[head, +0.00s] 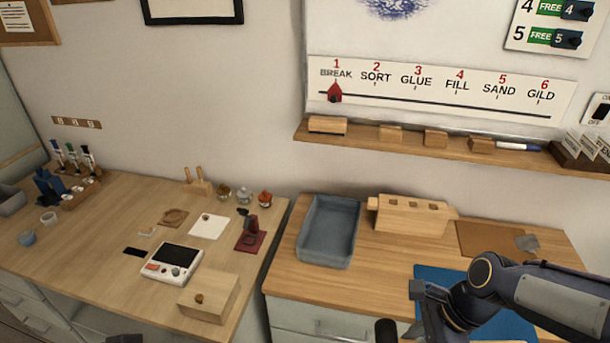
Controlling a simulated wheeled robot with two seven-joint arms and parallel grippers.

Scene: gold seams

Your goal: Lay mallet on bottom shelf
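My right arm comes in from the right over the right bench, and its gripper (424,312) is at the bottom edge of the head view. A black rounded object (386,330), possibly the mallet's head, shows just left of this gripper and is cut off by the frame. I cannot tell whether the gripper is shut on it; no handle is clearly visible. No bottom shelf is in view. My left gripper is not clearly in view.
A blue-grey tray (329,231) and a wooden block with slots (409,216) stand on the right bench beside a blue mat (512,320). The left bench holds a white device (172,264) and a wooden box (209,298). A gap separates the benches.

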